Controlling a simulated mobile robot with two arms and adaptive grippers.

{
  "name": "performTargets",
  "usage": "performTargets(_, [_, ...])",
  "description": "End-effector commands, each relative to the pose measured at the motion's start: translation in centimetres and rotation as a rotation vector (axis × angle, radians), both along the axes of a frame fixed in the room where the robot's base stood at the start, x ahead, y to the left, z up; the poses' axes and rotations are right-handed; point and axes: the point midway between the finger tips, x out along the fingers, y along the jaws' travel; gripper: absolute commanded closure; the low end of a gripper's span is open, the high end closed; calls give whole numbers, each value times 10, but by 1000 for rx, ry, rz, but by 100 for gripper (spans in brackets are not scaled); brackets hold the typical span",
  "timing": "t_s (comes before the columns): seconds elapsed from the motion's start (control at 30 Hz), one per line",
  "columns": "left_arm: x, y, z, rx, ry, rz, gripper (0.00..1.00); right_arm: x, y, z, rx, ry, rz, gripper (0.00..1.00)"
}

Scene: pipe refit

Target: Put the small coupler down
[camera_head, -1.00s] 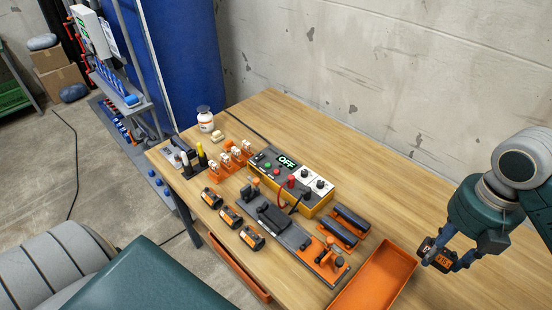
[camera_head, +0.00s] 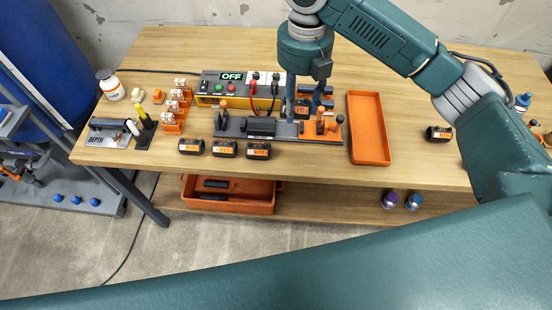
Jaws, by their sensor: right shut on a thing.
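My right gripper (camera_head: 303,100) reaches down over the middle of the workbench, behind the clamp fixture. It is shut on a small black coupler (camera_head: 303,110) with an orange label, partly hidden by the fingers. I cannot tell whether this coupler touches anything below it. Three similar couplers lie in a row in front of the fixture: a left one (camera_head: 191,146), a middle one (camera_head: 224,149) and a right one (camera_head: 258,151). Another dark coupler (camera_head: 439,133) lies on the bench at the right. My left gripper is not in view.
The fixture (camera_head: 262,130) is just in front of my gripper, and the control box showing OFF (camera_head: 230,88) is to its left. An orange tray (camera_head: 369,150) lies to the right. Bare bench (camera_head: 415,105) shows beyond the tray. A white bottle (camera_head: 110,84) stands at the far left.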

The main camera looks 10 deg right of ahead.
Motion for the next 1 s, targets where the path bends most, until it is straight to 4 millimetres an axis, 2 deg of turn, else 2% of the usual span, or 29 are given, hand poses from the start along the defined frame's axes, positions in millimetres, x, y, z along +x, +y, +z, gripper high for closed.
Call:
performTargets(0.1, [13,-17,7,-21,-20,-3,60,-2,-1,-29,-1,8,-1,84])
performTargets(0.23, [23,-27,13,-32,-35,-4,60,-2,-1,-64,-2,8,-1,84])
performTargets(0.4, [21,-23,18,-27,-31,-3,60,-2,-1,-108,-1,7,0,84])
performTargets(0.5, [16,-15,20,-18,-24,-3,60,-2,0,-128,-1,4,1,84])
performTargets(0.7, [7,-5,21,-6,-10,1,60,-1,0,-147,0,1,1,84])
performTargets(1.0, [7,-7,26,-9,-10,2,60,-1,0,-185,1,2,1,84])
